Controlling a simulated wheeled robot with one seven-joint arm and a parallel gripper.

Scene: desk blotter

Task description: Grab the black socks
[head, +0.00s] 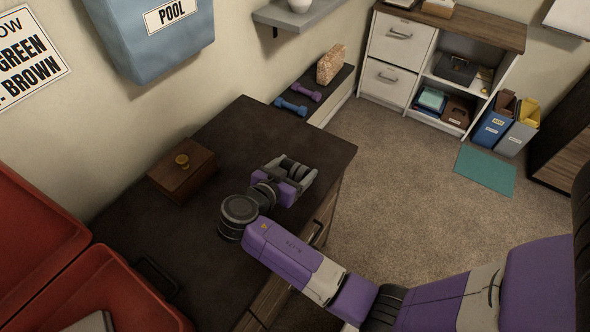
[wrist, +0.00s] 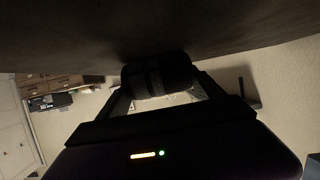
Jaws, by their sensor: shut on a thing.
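The black socks, a dark rolled bundle (wrist: 158,76), are between the two fingers of my gripper (head: 290,169) in the wrist view. My gripper is shut on them. In the head view the gripper is over the right part of the dark desk (head: 235,130), near its far right edge; a dark shape shows between its grey fingers, mostly hidden by them. In the wrist view the dark desk surface fills the top of the picture, right beside the bundle. I cannot tell whether the bundle touches the desk.
A brown wooden box (head: 182,172) with a round knob stands on the desk, left of my gripper. A red open container (head: 118,290) is at the lower left. Dumbbells (head: 291,107) lie on a low shelf beyond the desk. Carpet (head: 400,165) is clear to the right.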

